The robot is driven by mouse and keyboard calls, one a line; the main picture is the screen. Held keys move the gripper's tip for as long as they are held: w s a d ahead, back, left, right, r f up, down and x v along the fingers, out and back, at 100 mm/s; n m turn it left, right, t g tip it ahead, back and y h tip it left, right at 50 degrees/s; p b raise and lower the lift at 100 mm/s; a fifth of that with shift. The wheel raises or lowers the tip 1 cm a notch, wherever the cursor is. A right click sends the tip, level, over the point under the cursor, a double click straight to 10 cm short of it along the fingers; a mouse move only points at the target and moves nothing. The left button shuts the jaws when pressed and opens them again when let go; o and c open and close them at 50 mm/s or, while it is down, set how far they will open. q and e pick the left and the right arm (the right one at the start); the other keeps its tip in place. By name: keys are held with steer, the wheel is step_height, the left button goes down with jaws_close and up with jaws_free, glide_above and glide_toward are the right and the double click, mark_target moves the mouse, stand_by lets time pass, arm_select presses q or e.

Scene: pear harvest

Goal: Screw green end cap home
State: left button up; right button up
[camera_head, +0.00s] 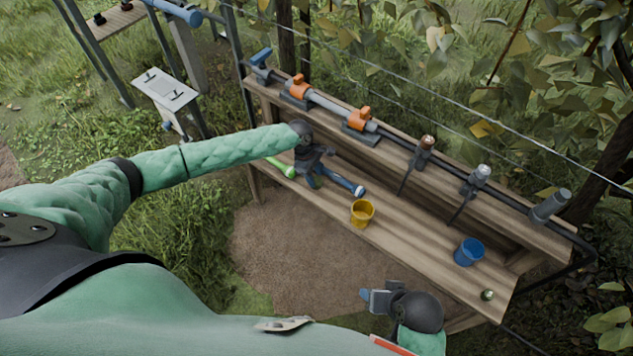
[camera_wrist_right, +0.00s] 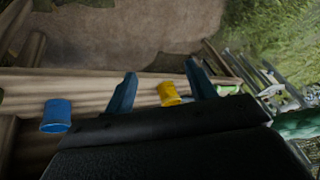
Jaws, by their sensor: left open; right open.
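No end cap can be made out for certain. A green tube-like piece (camera_head: 281,167) lies on the lower shelf just left of my left gripper (camera_head: 318,168). My left gripper is open and low over that shelf, beside a blue tube-like piece (camera_head: 343,183); its fingertips are partly hidden, and I cannot tell if it touches either piece. A small round green thing (camera_head: 487,295) sits at the shelf's right front end. My right gripper (camera_head: 374,300) is open in front of the shelf; in the right wrist view its fingers (camera_wrist_right: 160,90) are apart and empty.
A grey pipe (camera_head: 330,106) with orange valves runs along the upper shelf (camera_head: 395,150). A yellow bucket (camera_head: 361,215) and a blue bucket (camera_head: 468,252) stand on the lower shelf, with bare wood between them. Wires and leafy branches hang behind. Bare soil lies in front.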

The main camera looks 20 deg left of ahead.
arm_select(q)
steer(key=shift+x, duration=0.75)
arm_select(e)
steer(key=shift+w+d+r, duration=0.1)
steer(key=shift+w+r, duration=0.1)
steer(key=shift+w, duration=0.15)
arm_select(q)
steer(key=shift+c, duration=0.3)
